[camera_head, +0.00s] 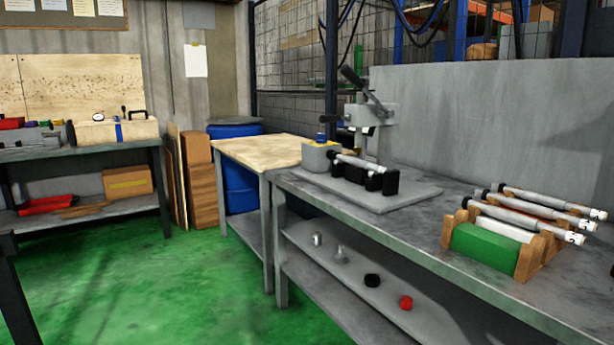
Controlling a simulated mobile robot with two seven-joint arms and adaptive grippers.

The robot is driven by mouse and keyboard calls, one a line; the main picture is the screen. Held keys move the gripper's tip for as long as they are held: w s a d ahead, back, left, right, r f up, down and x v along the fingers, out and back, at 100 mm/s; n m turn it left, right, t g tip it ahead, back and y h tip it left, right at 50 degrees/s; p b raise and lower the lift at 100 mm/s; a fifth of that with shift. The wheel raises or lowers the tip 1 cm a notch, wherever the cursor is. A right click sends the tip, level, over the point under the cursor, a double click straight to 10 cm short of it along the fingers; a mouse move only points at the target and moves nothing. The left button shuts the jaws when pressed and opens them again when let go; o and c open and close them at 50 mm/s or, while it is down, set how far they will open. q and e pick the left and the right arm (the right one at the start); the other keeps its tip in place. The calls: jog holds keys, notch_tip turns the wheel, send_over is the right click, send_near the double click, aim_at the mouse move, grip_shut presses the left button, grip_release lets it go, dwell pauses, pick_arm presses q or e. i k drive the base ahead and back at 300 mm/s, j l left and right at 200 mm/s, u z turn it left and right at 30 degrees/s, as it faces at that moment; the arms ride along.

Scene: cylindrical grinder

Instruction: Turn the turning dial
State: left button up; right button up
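A grey bench machine (371,125) with a dark lever handle (352,78) stands on a grey base plate (400,196) on the metal workbench. In front of it, a silver cylindrical part (358,161) lies across black supports (372,180). A grey box with a yellow top (320,158) sits at its left end and carries a small blue knob (321,137). I cannot tell which part is the turning dial; the details are small. Neither of my grippers is in view.
The grey workbench (440,240) runs toward the lower right. A wooden rack with a green front (485,250) holds several silver cylinders (520,220). Small parts lie on the lower shelf (335,280). A wood-topped table (262,150) adjoins. The green floor (150,285) at left is clear.

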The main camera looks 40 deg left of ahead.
aim_at(321, 139)
jog(key=u, duration=1.1)
jog(key=j+z, duration=0.15)
jog(key=j, duration=0.5)
jog(key=k+j+z, duration=0.15)
jog(key=j, duration=0.45)
jog(key=i, duration=0.05)
